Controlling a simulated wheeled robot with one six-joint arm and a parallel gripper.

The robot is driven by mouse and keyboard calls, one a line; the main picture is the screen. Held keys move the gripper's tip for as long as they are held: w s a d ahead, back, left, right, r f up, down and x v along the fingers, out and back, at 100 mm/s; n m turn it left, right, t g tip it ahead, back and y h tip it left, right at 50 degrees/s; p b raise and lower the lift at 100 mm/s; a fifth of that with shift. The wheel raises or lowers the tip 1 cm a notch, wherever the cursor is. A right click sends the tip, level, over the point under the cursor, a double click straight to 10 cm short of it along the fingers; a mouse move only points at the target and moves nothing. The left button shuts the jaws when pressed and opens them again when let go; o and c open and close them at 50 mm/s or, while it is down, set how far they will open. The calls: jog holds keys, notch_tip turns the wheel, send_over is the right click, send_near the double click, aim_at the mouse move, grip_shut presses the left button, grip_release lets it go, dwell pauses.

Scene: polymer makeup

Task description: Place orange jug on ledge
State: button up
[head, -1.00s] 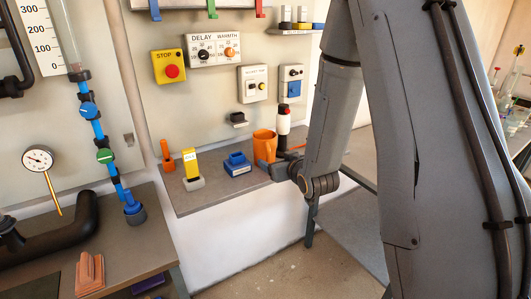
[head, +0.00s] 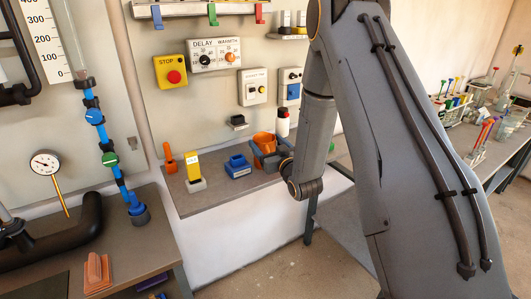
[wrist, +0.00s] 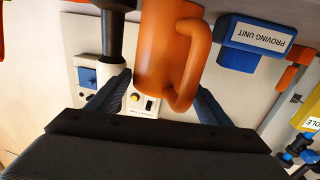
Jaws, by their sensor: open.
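The orange jug (head: 263,139) stands upright near the right end of the grey-brown shelf (head: 205,202) under the control panel. In the wrist view the jug (wrist: 160,50) shows close up, with its handle to the right. My gripper (wrist: 158,100) is open, with one dark blue finger on each side of the jug. Whether the fingers touch it cannot be told. In the head view my gripper (head: 268,157) covers the lower part of the jug.
A white bottle with a red band (head: 283,123) stands close beside the jug. A blue proving unit (head: 238,167), a yellow block (head: 193,168) and an orange handle (head: 169,158) stand to the left on the shelf. Panel boxes (head: 253,86) are above.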

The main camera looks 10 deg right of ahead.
jog(key=shift+w+a, duration=0.15)
jog(key=shift+w, duration=0.75)
jog(key=c, duration=1.3)
jog(key=shift+o, duration=0.2)
